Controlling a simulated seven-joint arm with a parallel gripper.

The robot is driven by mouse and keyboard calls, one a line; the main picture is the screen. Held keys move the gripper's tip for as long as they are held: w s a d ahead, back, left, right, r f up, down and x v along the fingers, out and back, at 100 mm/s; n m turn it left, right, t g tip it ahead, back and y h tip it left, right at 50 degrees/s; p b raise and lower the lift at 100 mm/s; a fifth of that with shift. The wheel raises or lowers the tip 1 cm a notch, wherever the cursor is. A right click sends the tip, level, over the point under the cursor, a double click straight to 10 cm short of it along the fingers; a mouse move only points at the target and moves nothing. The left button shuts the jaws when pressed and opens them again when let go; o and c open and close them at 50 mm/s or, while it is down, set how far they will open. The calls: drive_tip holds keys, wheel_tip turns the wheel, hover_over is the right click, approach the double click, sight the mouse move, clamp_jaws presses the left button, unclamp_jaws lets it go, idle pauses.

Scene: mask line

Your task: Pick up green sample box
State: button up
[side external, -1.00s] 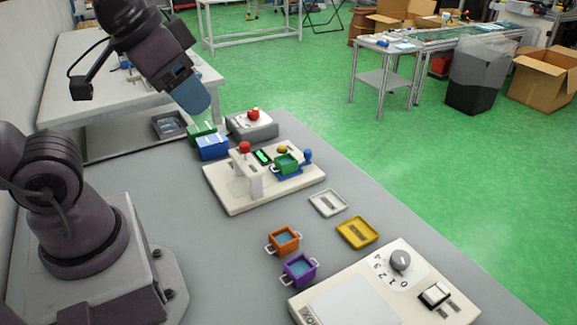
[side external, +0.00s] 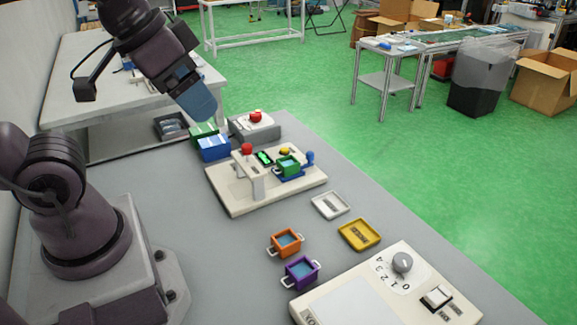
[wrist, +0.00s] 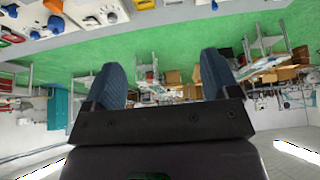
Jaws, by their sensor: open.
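A small green box (side external: 287,166) with a blue-looking inside sits in a blue holder on the right part of a beige fixture (side external: 237,203) in the side view. Another green container (side external: 203,134) stands beside a blue container (side external: 213,148) behind the fixture's left end. My gripper (side external: 199,104) hangs in the air near these two containers, apart from the green box on the fixture. In the wrist view my gripper (wrist: 163,80) has its two blue fingers well apart with nothing between them. The green box is not clearly visible in the wrist view.
The fixture carries a red-topped post (side external: 247,150) and a blue knob (side external: 310,158). A grey box with a red button (side external: 255,117) stands behind. White (side external: 330,206) and yellow (side external: 359,235) trays, orange (side external: 287,243) and purple (side external: 300,272) boxes, and a control panel (side external: 345,304) are nearer.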

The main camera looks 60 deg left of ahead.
drive_tip(key=shift+f, duration=0.1)
drive_tip(key=m+g+y, duration=0.5)
drive_tip(key=m+g, duration=0.1)
drive_tip(key=m, duration=1.2)
approach(291, 163)
drive_tip(key=a+f, duration=0.2)
drive_tip(key=f, duration=0.1)
drive_tip(key=shift+s+a+f, duration=0.15)
drive_tip(key=shift+s+a, duration=0.1)
drive_tip(key=shift+a, duration=0.15)
drive_tip(key=f, duration=0.4)
drive_tip(key=shift+a+f, duration=0.1)
drive_tip(key=shift+a, duration=0.25)
drive_tip(key=shift+a+f+h, duration=0.25)
drive_tip(key=shift+f+h, duration=0.05)
drive_tip(key=shift+f, duration=0.25)
drive_tip(key=c, duration=1.1)
